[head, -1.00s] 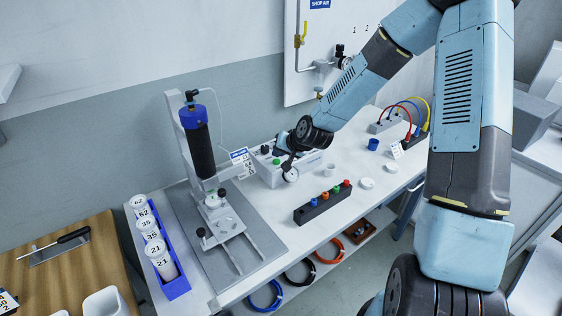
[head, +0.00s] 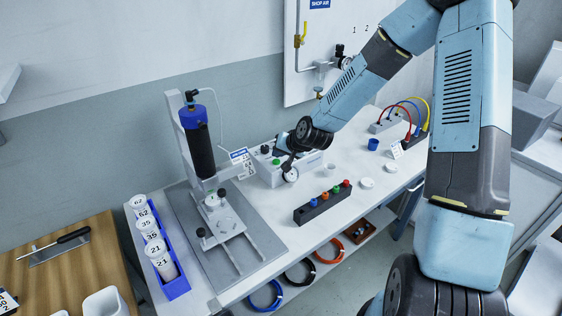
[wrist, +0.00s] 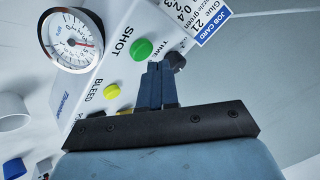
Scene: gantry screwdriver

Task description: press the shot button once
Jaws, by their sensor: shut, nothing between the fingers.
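The green shot button (wrist: 141,48) sits on the white controller box, beside the printed word SHOT. In the wrist view, my gripper (wrist: 162,66) is shut, with its two dark fingers side by side and nothing between them. Its tips lie just right of and below the green button in the picture, apart from it; the height above the panel is hard to tell. In the head view, the controller box (head: 310,167) stands on the white bench with my wrist over it. A green button (head: 276,161) shows there, and my fingers are mostly hidden.
A dark knob (wrist: 176,61) marked TIME lies right by my fingertips. A yellow button (wrist: 112,90) marked BLEED and a round gauge (wrist: 70,40) are to the left. The job card (wrist: 210,20) is at the upper right. A dispenser stand (head: 195,140) stands left of the box.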

